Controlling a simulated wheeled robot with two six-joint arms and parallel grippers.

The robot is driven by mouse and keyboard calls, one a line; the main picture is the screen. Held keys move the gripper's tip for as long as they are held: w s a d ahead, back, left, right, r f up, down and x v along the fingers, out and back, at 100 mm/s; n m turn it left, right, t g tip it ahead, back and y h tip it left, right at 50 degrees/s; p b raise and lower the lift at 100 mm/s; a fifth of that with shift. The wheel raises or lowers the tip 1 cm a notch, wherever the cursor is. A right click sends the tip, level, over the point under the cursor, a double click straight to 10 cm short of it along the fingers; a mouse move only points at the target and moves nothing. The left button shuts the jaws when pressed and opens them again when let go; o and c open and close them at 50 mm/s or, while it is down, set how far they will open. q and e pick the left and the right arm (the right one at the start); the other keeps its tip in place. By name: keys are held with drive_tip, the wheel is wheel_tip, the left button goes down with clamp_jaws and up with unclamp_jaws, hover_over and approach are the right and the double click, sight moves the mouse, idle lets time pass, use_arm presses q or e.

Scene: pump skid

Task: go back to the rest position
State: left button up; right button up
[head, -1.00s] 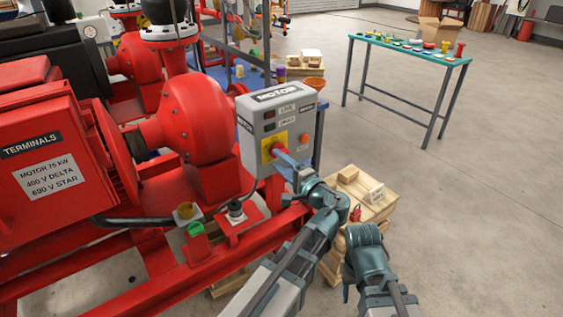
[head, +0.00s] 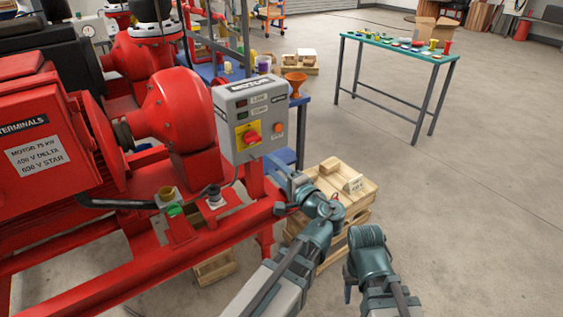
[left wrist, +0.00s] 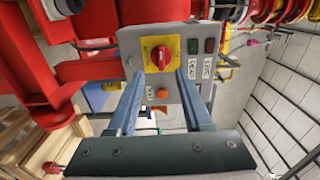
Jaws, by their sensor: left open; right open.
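My left gripper (head: 280,172) is below and to the right of the box in the head view, open and apart from the switch. In the left wrist view its two fingers (left wrist: 160,78) are spread and empty, with the red switch (left wrist: 160,57) beyond their tips.
The wooden crate stack (head: 330,215), with wooden blocks and a small card on top, stands close beyond my left wrist. The red skid frame (head: 110,245) runs along the left. A green-topped table (head: 400,48) with small parts is at the back. The right-hand floor is clear.

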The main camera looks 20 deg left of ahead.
use_arm(q)
drive_tip(key=s+d+f+n+g+h, duration=0.2)
drive_tip(key=s+f+g+h, duration=0.15)
drive_tip(key=f, duration=0.45)
drive_tip(key=s+d+f+n+g+h, duration=0.1)
drive_tip(key=s+d+f+g+h, duration=0.15)
drive_tip(key=s+f, duration=0.35)
drive_tip(key=s+d+f+g+h, duration=0.5)
drive_tip(key=s+d+f+h, duration=0.25)
drive_tip(key=d, duration=0.25)
wheel_tip(320, 180, up, 16)
drive_tip(key=d+p, duration=0.1)
drive_tip(key=p, duration=1.5)
drive_tip(key=shift+s+d+r+n+p, duration=0.2)
drive_tip(key=shift+s+n+p, duration=0.1)
drive_tip(key=shift+s+p, duration=0.1)
drive_tip(key=shift+f, duration=0.1)
